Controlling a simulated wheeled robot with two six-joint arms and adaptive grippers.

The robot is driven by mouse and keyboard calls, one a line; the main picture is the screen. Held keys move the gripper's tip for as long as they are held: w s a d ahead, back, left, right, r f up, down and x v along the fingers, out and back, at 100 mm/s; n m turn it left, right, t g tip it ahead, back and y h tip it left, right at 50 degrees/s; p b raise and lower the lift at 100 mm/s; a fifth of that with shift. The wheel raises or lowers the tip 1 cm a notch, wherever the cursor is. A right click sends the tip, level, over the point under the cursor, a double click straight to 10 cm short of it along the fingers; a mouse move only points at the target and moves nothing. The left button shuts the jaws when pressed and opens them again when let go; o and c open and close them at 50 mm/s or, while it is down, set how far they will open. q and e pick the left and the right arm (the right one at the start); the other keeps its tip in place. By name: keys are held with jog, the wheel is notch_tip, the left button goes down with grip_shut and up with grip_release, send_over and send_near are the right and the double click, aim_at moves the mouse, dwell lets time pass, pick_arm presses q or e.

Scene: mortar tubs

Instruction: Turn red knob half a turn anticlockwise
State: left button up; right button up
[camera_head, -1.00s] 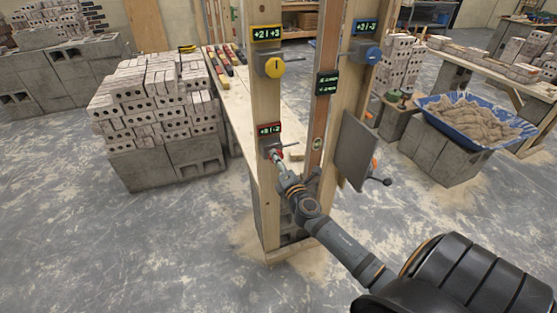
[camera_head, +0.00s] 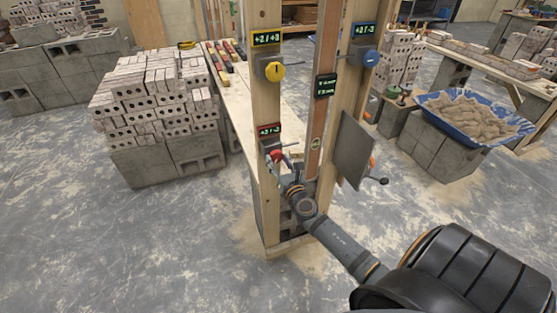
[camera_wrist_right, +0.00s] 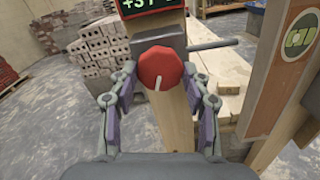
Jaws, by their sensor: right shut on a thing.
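My right gripper (camera_head: 280,160) is at the knob. In the right wrist view the two fingers of my right gripper (camera_wrist_right: 162,78) lie on either side of the knob, shut on it. The display (camera_wrist_right: 150,5) is cut off at the top there. My left gripper is not in view.
A yellow knob (camera_head: 274,71) is higher on the same post, and a blue knob (camera_head: 371,56) is on the right post. A thin grey rod (camera_wrist_right: 212,45) sticks out right of the red knob's box.

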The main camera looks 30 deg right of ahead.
jog(key=n+p, duration=0.1)
jog(key=n, duration=0.2)
jog(key=shift+f+n, duration=0.15)
jog(key=shift+n, duration=0.15)
jog(key=shift+s, duration=0.1)
dwell(0.5)
jog(key=o, duration=1.1)
jog(key=shift+o, duration=0.2)
jog(key=v, duration=1.2)
